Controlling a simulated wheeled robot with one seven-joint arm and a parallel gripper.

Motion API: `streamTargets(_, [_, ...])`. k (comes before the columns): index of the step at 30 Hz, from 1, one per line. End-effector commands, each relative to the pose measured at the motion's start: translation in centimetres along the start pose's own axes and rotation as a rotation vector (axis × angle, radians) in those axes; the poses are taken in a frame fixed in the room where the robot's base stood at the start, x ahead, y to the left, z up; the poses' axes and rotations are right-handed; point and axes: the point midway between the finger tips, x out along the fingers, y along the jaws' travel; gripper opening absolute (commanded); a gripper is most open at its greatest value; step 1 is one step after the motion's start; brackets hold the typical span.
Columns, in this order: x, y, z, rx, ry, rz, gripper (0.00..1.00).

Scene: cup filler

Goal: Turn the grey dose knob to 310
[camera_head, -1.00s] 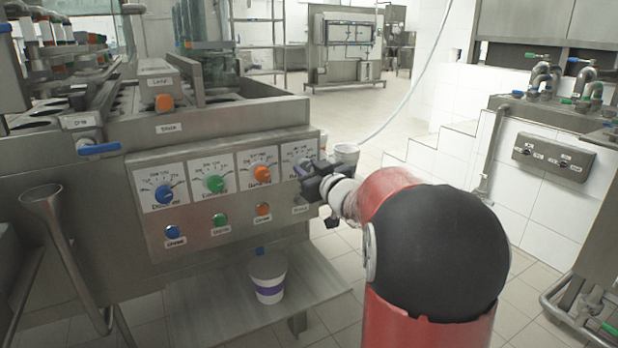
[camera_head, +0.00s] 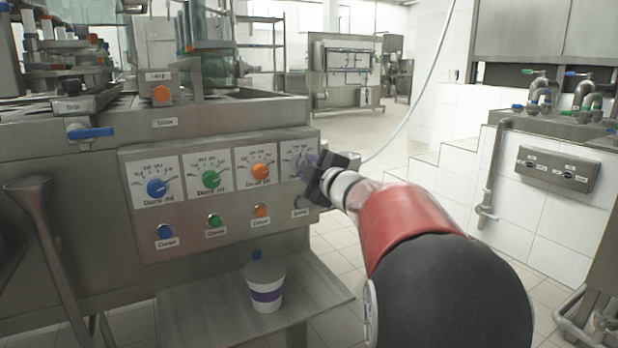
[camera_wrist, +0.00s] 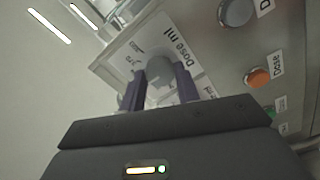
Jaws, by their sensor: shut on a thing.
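The grey dose knob (camera_wrist: 161,72) sits on a white dial plate marked "Dose ml" in the wrist view. The dial's numbers are mostly hidden or too small to read, so I cannot tell its setting. My gripper (camera_wrist: 159,88) is shut on the knob, with one finger on each side of it. In the head view my gripper (camera_head: 312,176) is at the rightmost dial plate (camera_head: 298,152) of the panel and hides the knob there.
Blue (camera_head: 156,188), green (camera_head: 211,179) and orange (camera_head: 260,171) dose knobs are left of my gripper, with buttons below. A grey button (camera_wrist: 236,12) shows in the wrist view. A cup (camera_head: 265,286) with a purple band stands on the lower shelf (camera_head: 190,320).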

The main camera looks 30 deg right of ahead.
Motion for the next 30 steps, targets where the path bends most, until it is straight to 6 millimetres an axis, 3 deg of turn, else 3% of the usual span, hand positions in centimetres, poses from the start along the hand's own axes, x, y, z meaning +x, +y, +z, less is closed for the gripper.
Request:
streamTargets(18, [-0.01, -0.37, 0.11, -0.561, 0.001, 0.0, 0.09])
streamTargets(30, [0.02, -0.27, 0.04, -0.771, 0.002, -0.001, 0.09])
